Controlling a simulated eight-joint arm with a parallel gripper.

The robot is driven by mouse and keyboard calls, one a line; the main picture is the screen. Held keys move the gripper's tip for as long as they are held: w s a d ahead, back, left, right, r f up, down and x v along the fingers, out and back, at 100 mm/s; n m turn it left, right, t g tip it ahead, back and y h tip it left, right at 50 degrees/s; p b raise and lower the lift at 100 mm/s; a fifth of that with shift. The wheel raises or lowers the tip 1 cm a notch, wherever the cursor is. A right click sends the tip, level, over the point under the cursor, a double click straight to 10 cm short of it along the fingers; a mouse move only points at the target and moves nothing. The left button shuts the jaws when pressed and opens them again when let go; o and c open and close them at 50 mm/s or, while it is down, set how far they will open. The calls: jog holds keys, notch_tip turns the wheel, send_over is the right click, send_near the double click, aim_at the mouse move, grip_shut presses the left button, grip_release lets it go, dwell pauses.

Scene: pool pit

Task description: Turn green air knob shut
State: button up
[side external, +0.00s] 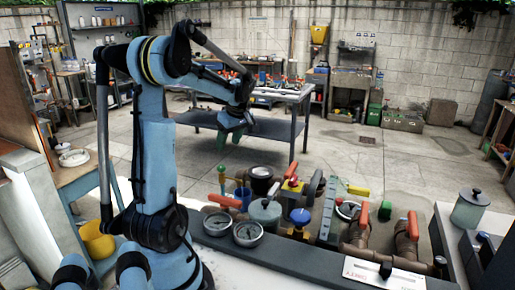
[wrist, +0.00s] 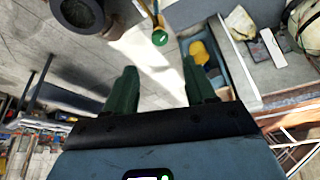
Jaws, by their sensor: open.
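A small round green knob (side external: 221,169) stands on a thin upright stem at the left end of the pipe and valve group in the side view. A green ball-like knob, apparently the same one, also shows near the top middle of the wrist view (wrist: 160,37). My gripper (side external: 229,141) has dark green fingers and hangs above and beyond the knob in the side view, apart from it. In the wrist view my gripper (wrist: 158,72) has its fingers spread with nothing between them. The knob lies past the fingertips there.
Close to the knob are a red-orange lever (side external: 224,200), two round gauges (side external: 247,233), a dark round cap (side external: 261,175) and a blue knob (side external: 300,216). A yellow bucket (side external: 96,240) is at the left. A metal workbench (side external: 255,130) stands behind my arm.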

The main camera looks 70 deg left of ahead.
aim_at(221, 166)
jog(key=x, duration=1)
jog(key=shift+a+f, duration=0.15)
jog(key=shift+f, duration=0.05)
grip_shut()
jog(key=shift+s, duration=0.1)
jog(key=shift+m, duration=0.3)
jog(key=m, duration=0.1)
jog(key=m+t, duration=0.1)
jog(key=m, duration=0.1)
jog(key=shift+s+m+t, duration=0.2)
jog(key=shift+m+t, duration=0.1)
jog(key=m+t, duration=0.1)
jog(key=m, duration=0.3)
jog(key=shift+s+m+t, duration=0.15)
jog(key=shift+m+t, duration=0.15)
jog(key=shift+t, duration=0.1)
